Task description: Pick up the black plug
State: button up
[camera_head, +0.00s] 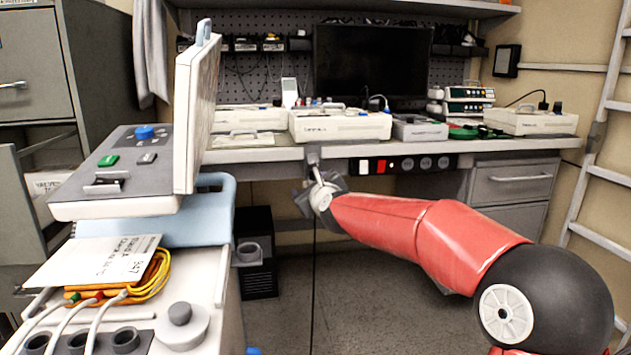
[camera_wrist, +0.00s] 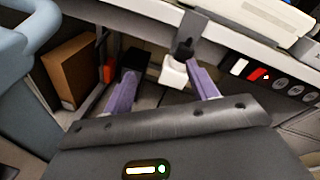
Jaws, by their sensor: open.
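The black plug (camera_head: 313,156) shows at the front edge of the workbench, left of the socket strip. It also appears in the wrist view (camera_wrist: 185,48), with a pale block (camera_wrist: 174,72) just below it. My gripper (camera_head: 318,180) is just below the plug in the head view. In the wrist view my gripper (camera_wrist: 163,70) is open, with its two purple fingers spread. The pale block lies between the fingertips, nearer the right one, and the plug is just beyond. I cannot tell whether the fingers touch either. My gripper partly hides this area in the head view.
The bench edge (camera_head: 260,155) runs just above my gripper. A socket strip (camera_head: 400,164) with a red switch is to the right. Pumps (camera_head: 340,125) stand on the bench. A cart (camera_head: 120,205) with a screen stands at left. The floor (camera_head: 350,270) below is mostly clear.

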jog(key=w+m+p, duration=0.1)
jog(key=w+m, duration=0.1)
jog(key=w, duration=0.2)
jog(key=w+m+t+h+p, duration=0.1)
jog(key=w+m, duration=0.2)
jog(key=w, duration=0.1)
jog(key=w+d+m+p, duration=0.1)
jog(key=w+m, duration=0.1)
jog(key=w, duration=0.3)
jog(key=shift+d+f+t+h+p, duration=0.1)
jog(key=shift+f+t+h+p, duration=0.1)
jog(key=shift+t+h+p, duration=0.15)
jog(key=c, duration=1.2)
